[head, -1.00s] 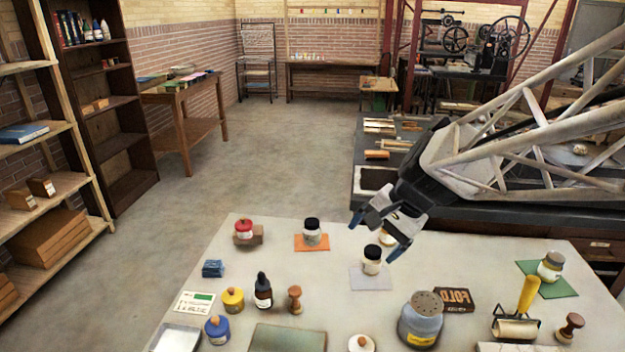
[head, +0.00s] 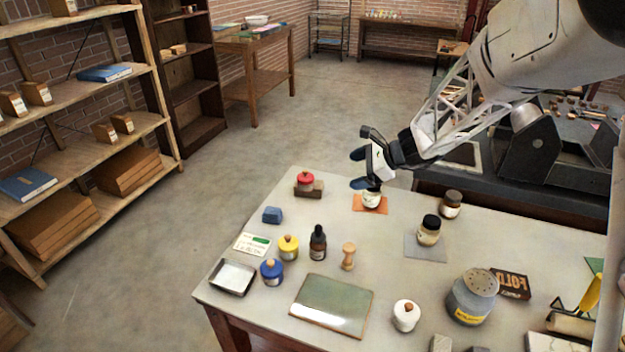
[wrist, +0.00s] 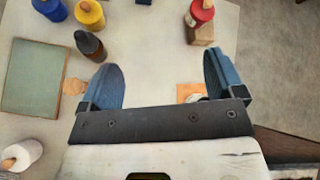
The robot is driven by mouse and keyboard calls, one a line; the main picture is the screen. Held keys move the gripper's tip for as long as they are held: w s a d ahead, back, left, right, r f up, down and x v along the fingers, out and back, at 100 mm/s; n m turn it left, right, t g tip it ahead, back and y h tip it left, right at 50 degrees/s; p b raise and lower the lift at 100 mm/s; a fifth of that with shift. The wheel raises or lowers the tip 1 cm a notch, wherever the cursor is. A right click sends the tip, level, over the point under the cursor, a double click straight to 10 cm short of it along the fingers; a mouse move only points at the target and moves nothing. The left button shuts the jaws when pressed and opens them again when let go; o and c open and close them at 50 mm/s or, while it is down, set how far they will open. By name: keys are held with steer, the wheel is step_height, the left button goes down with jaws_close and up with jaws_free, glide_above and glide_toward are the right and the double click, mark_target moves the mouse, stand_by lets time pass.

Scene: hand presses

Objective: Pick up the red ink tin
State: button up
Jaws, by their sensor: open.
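The red ink tin (head: 306,179) has a small knob on its lid and sits on a brown block (head: 317,189) near the table's far left edge. In the wrist view the red tin (wrist: 201,13) shows at the top, ahead of the right finger, with the block (wrist: 200,34) against it. My gripper (head: 358,169) is open with blue fingers apart, to the right of the tin and above it. In the wrist view my gripper (wrist: 160,76) has nothing between its fingers.
A jar (head: 371,198) on an orange mat (head: 358,206) stands just under my gripper, partly hidden. A blue tin (head: 271,272), a yellow tin (head: 288,248) and a dark dropper bottle (head: 318,243) stand nearer the front. A small blue block (head: 272,214) lies in front of the red tin.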

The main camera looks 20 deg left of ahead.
mark_target(305, 179)
steer(key=w+a+f+m+y, duration=0.1)
steer(key=w+a+f+m, duration=0.1)
steer(key=w+a+f, duration=0.1)
steer(key=w+a+f+m, duration=0.2)
steer(key=w+a+f, duration=0.1)
steer(key=a+f, duration=0.2)
steer(key=w+a+f+m+t+y, duration=0.1)
steer(key=w+a+f, duration=0.2)
steer(key=a+f, duration=0.1)
steer(key=shift+w+a+f+m+y, duration=0.15)
steer(key=shift+a+m+y, duration=0.15)
steer(key=shift+m, duration=0.1)
steer(key=shift+x, duration=1.3)
steer(key=shift+x, duration=2.6)
steer(key=shift+w+f, duration=0.1)
steer(key=shift+c, duration=0.5)
